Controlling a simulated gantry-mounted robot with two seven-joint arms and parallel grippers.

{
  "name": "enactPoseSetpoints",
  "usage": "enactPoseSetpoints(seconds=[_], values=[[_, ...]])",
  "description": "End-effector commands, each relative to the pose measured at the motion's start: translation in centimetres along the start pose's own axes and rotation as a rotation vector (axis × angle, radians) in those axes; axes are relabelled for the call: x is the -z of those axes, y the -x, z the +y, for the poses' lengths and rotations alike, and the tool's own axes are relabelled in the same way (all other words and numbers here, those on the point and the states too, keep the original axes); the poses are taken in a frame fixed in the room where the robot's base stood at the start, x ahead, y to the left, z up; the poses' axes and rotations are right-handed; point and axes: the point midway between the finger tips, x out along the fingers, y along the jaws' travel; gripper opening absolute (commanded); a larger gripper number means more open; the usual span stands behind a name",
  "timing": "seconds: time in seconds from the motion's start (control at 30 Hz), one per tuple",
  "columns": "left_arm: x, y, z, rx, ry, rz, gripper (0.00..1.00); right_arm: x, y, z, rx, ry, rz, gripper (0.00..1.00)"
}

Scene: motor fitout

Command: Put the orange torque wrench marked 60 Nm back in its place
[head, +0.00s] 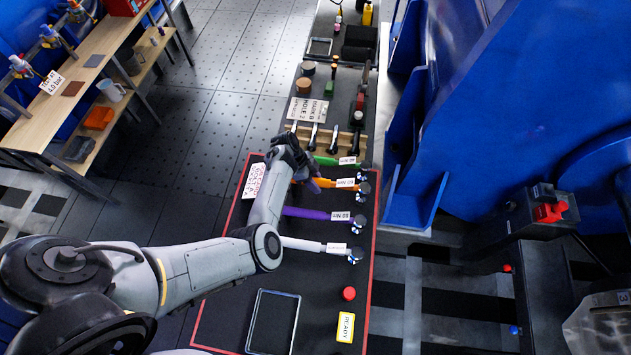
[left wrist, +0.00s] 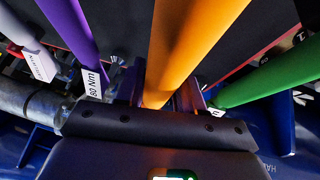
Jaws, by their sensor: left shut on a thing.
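The orange torque wrench (head: 338,184) lies crosswise at the far end of the red-bordered dark mat (head: 224,315), its head toward the right edge. Its tag in the head view is too small to read surely. My left gripper (head: 306,178) is shut on its orange handle (left wrist: 188,45), which runs between the fingers in the left wrist view. I cannot tell whether the wrench is clear of the mat. The green wrench (head: 327,161) is beyond it; the purple wrench (head: 305,213), tagged 80 Nm in the left wrist view, and white wrench (head: 302,244) are nearer. My right gripper is not in view.
A wooden rack (head: 354,143) with several dark-handled tools stands just beyond the mat. An empty black tray (head: 273,322), a red button (head: 348,293) and a yellow READY card (head: 345,327) are at the near end. Blue machinery (head: 500,100) stands to the right.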

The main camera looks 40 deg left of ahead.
Motion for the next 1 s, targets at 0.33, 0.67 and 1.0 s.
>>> enactPoseSetpoints(seconds=[0.33, 0.67, 1.0], values=[[0.0, 0.1, -0.1, 0.001, -0.002, 0.000, 0.00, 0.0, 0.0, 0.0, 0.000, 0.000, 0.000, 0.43], [-0.3, -0.4, -0.2, 0.001, -0.002, 0.000, 0.00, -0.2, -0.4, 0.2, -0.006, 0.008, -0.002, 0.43], [-0.6, -1.1, -0.3, 0.001, -0.002, 0.000, 0.00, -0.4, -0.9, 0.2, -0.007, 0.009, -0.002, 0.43]])
